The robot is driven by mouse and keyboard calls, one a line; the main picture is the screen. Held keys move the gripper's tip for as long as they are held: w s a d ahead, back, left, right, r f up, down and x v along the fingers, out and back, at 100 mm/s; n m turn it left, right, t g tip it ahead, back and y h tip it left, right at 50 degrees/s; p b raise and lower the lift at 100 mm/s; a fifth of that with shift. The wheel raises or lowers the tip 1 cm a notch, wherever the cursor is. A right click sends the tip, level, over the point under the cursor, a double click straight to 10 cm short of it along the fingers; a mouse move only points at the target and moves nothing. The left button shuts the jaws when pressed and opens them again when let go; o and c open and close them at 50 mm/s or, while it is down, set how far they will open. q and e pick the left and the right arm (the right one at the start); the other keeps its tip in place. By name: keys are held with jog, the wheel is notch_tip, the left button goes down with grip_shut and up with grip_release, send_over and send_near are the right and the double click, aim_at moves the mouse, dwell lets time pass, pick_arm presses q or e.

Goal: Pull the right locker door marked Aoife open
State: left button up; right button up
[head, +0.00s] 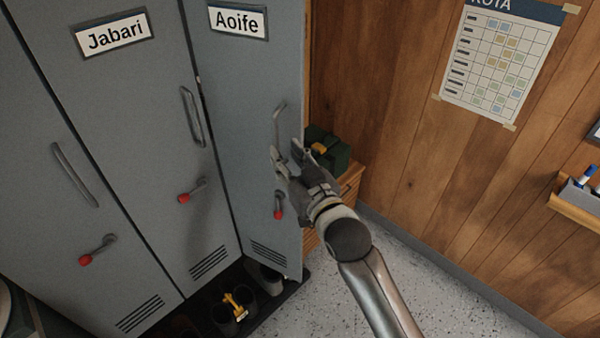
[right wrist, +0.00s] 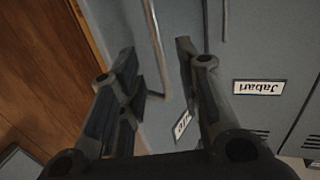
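The Aoife locker door (head: 237,120) is grey with a white name label (head: 238,21). It stands ajar, angled out from the row, its right edge swung toward me. Its bar handle (head: 281,115) is on the right side, above a red-tipped lever (head: 278,208) that hangs straight down. My right gripper (head: 287,155) is at the handle's lower part. My left gripper is not in view.
The Jabari door (head: 140,120) is shut beside it, its red-tipped lever (head: 188,194) slanted. Dark footwear (head: 222,315) with a yellow item (head: 236,305) sits low by the door's foot. A green box (head: 330,150) stands on a wooden cabinet behind. Speckled floor (head: 440,290) is clear at right.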

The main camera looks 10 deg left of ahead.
jog(key=v, duration=0.5)
jog(key=shift+s+d, duration=0.2)
jog(key=shift+s, duration=0.15)
jog(key=d+f+m+g+h+b, duration=0.1)
jog(key=d+f+g+h, duration=0.3)
jog(key=f, duration=1.3)
jog(key=d+f+m+h+b, duration=0.2)
jog(key=d+f, duration=0.3)
jog(key=f, duration=1.1)
jog(key=s+d+f+g+h, duration=0.1)
jog(key=s+d+f, duration=0.25)
jog(key=f, duration=0.35)
jog(key=s+d+f+g+b, duration=0.1)
jog(key=s+d+f, duration=0.2)
jog(key=s+f, duration=0.3)
jog(key=s+d+f+g+h, duration=0.1)
jog(key=s+d+f, duration=0.2)
jog(key=f, duration=0.4)
jog(key=s+d+f+g+h, duration=0.1)
jog(key=s+d+f, duration=0.3)
jog(key=s, duration=0.6)
jog(key=s+d+f+m+g+h+b, duration=0.1)
jog(key=s+d+f+g, duration=0.2)
jog(key=s+f, duration=0.5)
jog(key=s+d+f+m+g+b, duration=0.1)
jog(key=s+d+f, duration=0.4)
jog(key=s, duration=0.8)
jog(key=shift+s+d+f+g+h, duration=0.4)
jog(key=shift+f+g, duration=0.05)
jog(key=shift+g, duration=0.25)
